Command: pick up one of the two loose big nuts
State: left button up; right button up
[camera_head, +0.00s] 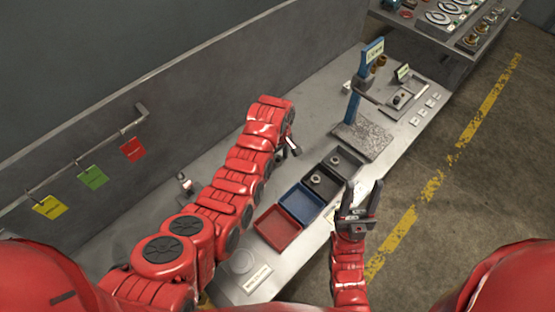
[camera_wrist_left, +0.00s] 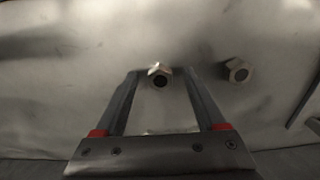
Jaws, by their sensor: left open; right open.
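In the left wrist view, one big hex nut (camera_wrist_left: 159,75) lies on the grey metal surface, between the tips of my open left gripper's fingers as seen from the wrist. I cannot tell how far above the surface the fingertips are. A second big nut (camera_wrist_left: 239,71) lies to the right, outside the fingers. In the head view my left gripper (camera_head: 290,148) is over the bench, partly hidden by its arm, and I cannot make out the two loose nuts there. My right gripper (camera_head: 361,188) is open and empty, near the bench's front edge.
A row of bins, red (camera_head: 278,228), blue (camera_head: 301,203) and black (camera_head: 322,184), stands along the bench; small parts lie in the black ones. A blue post (camera_head: 353,105) rises by a speckled plate (camera_head: 363,138). The grey back wall (camera_head: 200,80) carries coloured tags.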

pick_arm(q)
grip_shut()
dwell(0.3)
